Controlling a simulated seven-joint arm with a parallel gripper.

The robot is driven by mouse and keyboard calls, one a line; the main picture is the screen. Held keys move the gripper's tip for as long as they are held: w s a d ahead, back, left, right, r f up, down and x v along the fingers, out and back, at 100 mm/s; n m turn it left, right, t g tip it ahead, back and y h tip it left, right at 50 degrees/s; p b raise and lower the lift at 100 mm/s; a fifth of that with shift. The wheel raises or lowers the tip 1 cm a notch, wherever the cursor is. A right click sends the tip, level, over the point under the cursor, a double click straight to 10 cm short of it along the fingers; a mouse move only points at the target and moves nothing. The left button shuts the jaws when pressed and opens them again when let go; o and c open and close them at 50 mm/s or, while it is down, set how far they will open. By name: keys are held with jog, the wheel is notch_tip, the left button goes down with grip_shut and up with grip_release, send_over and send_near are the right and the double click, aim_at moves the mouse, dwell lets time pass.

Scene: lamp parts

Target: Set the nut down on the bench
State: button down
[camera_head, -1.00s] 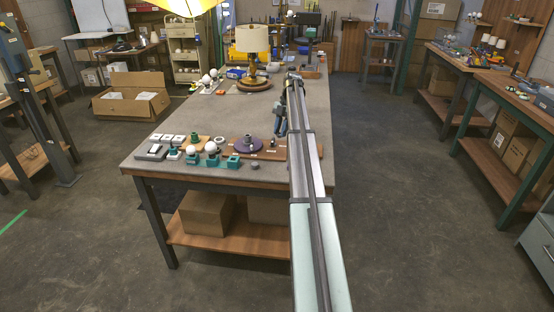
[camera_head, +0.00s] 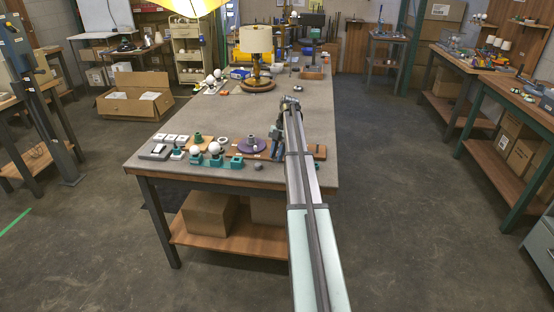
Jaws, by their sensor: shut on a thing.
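The bench (camera_head: 310,110) is a long grey-topped table running away from me. My gripper (camera_head: 275,155) points down over its near part, just right of the purple disc (camera_head: 251,146) and above the wooden board. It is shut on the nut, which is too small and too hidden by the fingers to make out. I cannot tell whether the nut touches anything below. A small grey round piece (camera_head: 258,166) lies near the front edge, left of and nearer than my gripper.
Teal holders (camera_head: 215,160), some with white bulbs, line the front edge at left. A wooden board (camera_head: 319,151) lies under and right of my arm. A lamp with a cream shade (camera_head: 257,40) stands farther back. The middle of the bench is clear.

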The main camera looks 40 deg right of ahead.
jog(key=shift+f, duration=1.2)
jog(key=shift+f, duration=0.15)
jog(key=c, duration=1.2)
grip_release()
jog(key=shift+o, duration=0.2)
jog(key=v, duration=0.6)
jog(key=shift+w+d+r, duration=0.1)
jog(key=shift+r, duration=0.3)
jog(key=shift+d+r, duration=0.2)
jog(key=shift+r, duration=0.3)
jog(key=shift+o, duration=0.3)
